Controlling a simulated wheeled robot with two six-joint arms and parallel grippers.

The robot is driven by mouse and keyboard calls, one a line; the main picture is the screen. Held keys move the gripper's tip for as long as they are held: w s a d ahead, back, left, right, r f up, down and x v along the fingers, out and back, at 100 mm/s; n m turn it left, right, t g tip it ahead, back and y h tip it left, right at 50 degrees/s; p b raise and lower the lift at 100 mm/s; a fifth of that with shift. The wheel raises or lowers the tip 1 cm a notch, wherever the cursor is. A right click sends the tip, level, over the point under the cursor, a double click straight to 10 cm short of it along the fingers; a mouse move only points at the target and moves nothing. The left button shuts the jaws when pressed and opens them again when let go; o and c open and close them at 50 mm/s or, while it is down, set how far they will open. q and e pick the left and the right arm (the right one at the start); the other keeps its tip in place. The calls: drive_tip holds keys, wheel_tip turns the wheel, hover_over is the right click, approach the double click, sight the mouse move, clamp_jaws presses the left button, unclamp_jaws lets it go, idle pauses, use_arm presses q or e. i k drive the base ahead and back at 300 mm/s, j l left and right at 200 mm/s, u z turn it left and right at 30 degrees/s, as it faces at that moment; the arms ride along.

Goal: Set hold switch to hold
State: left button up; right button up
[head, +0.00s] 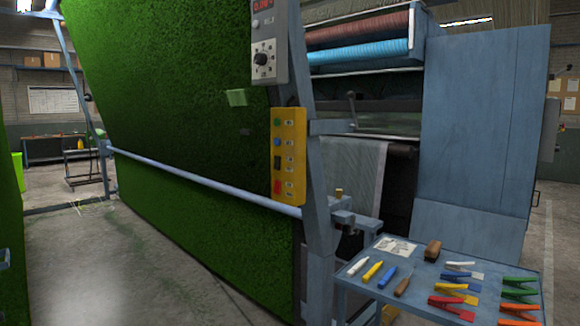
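A yellow control panel (294,150) is mounted on the blue-grey upright post beside the green turf sheet. It carries a green button (277,122), a blue button (277,142), a black switch (277,162) and a red button (277,187), from top to bottom. The labels beside them are too small to read. I cannot tell for certain which control is the hold switch, or which way the black switch is set. Neither of my grippers is in view, and nothing touches the panel.
A grey box (268,75) with a dial and red display hangs above the panel. A blue rail (200,180) crosses the turf (180,90). A tool cart (385,302) with clips and markers stands at the lower right. The floor (120,270) at left is mostly clear.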

sight(277, 184)
drive_tip(key=i+z, duration=0.2)
drive_tip(key=i, duration=0.25)
drive_tip(key=i+j+z, duration=0.15)
drive_tip(key=i, duration=0.3)
drive_tip(key=i+j+z, duration=0.2)
drive_tip(key=i, duration=0.25)
drive_tip(key=i+j+z, duration=0.15)
drive_tip(key=i, duration=0.3)
